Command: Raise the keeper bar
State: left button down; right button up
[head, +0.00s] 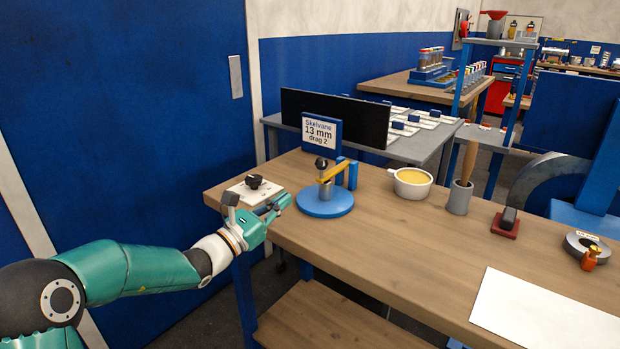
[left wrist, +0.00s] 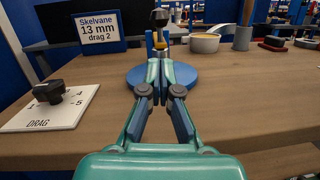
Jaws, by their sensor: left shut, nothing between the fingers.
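A fixture with a round blue base (head: 325,204) stands near the left end of the wooden bench. A yellow bar (head: 334,172), which looks like the keeper bar, runs from a blue upright over a metal post topped by a black knob (head: 321,164). My left gripper (head: 284,201) is shut and empty at the bench's front edge, left of the base and apart from the bar. In the left wrist view the closed fingertips (left wrist: 161,66) point toward the fixture and hide much of the post and bar. My right gripper is not in view.
A white DRAG plate with a black knob (left wrist: 48,91) lies left of the fixture. Behind it stands a "Skelvane 13 mm drag 2" sign (head: 320,133). To the right are a cream bowl (head: 412,183), a grey pot (head: 459,198) and a white sheet (head: 545,313). The front middle is clear.

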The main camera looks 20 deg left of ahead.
pick_arm(q)
jog(key=shift+p+x, duration=0.6)
jog(key=shift+x, duration=4.35)
jog(key=shift+a, duration=0.25)
